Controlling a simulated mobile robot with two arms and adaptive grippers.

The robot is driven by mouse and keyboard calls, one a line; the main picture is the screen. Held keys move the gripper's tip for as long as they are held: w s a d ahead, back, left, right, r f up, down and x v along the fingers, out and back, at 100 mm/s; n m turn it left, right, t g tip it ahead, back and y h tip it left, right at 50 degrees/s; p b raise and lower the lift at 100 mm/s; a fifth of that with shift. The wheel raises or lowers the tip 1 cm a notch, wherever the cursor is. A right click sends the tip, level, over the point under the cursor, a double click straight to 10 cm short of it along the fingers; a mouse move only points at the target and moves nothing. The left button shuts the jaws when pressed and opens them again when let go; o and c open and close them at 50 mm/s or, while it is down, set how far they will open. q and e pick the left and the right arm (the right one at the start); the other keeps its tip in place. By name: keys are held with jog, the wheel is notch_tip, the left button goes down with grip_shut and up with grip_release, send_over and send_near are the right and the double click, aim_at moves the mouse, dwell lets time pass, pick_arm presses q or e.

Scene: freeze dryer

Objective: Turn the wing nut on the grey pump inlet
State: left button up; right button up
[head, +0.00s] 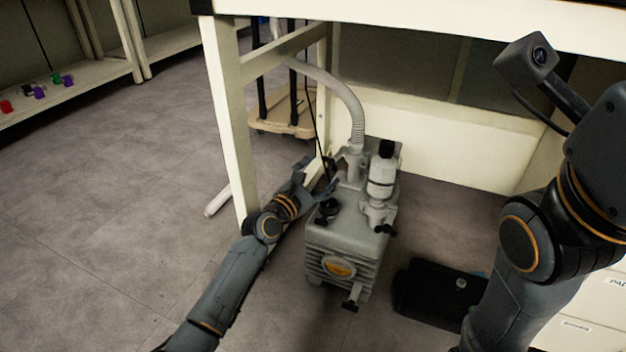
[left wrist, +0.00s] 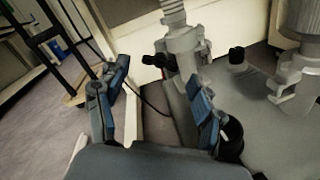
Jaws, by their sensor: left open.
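The grey pump (head: 345,235) stands on the floor under the bench. Its inlet (head: 354,165) is at the back left of its top, where a ribbed hose (head: 352,100) joins it. In the left wrist view the inlet (left wrist: 188,58) has a small dark part (left wrist: 160,61) on its left side, which looks like the clamp with the wing nut; its exact shape is unclear. My left gripper (head: 319,176) is open and empty, just left of and in front of the inlet. In the left wrist view its fingertips (left wrist: 160,84) are apart, with the right finger overlapping the inlet's base.
A bottle-like filter (head: 381,178) stands on the pump right of the inlet. The bench leg (head: 228,120) is close on the left. A black case (head: 432,292) lies right of the pump. A wooden-based trolley (head: 285,122) stands behind. Floor at left is clear.

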pick_arm(q)
jog(key=v, duration=0.4)
jog(key=shift+s, duration=0.2)
